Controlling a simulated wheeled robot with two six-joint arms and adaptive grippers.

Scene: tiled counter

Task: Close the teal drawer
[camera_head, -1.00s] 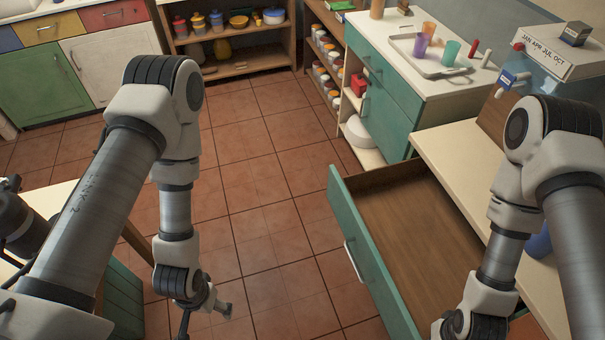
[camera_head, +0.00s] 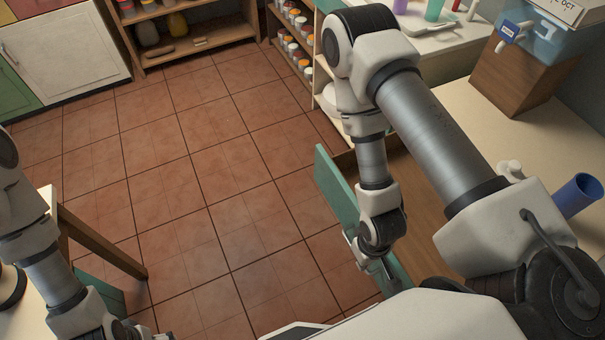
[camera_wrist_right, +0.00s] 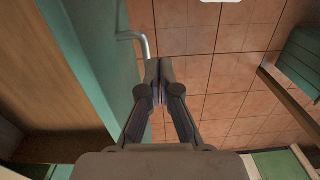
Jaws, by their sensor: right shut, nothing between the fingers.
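The teal drawer stands open. Its teal front (camera_head: 335,190) juts out over the floor, and its bare wooden inside (camera_head: 418,215) shows behind my right arm. In the right wrist view, the teal front (camera_wrist_right: 90,50) runs down the left with the pale metal handle (camera_wrist_right: 137,37) on its outer face. My right gripper (camera_head: 392,280) is shut and empty, on the outer side of the front. Its fingertips (camera_wrist_right: 158,72) are close to the handle; I cannot tell whether they touch it. My left gripper (camera_head: 145,334) is at the bottom left edge, mostly cut off.
Open tiled floor (camera_head: 200,190) lies left of the drawer. A table with a wooden leg (camera_head: 100,240) stands at the lower left.

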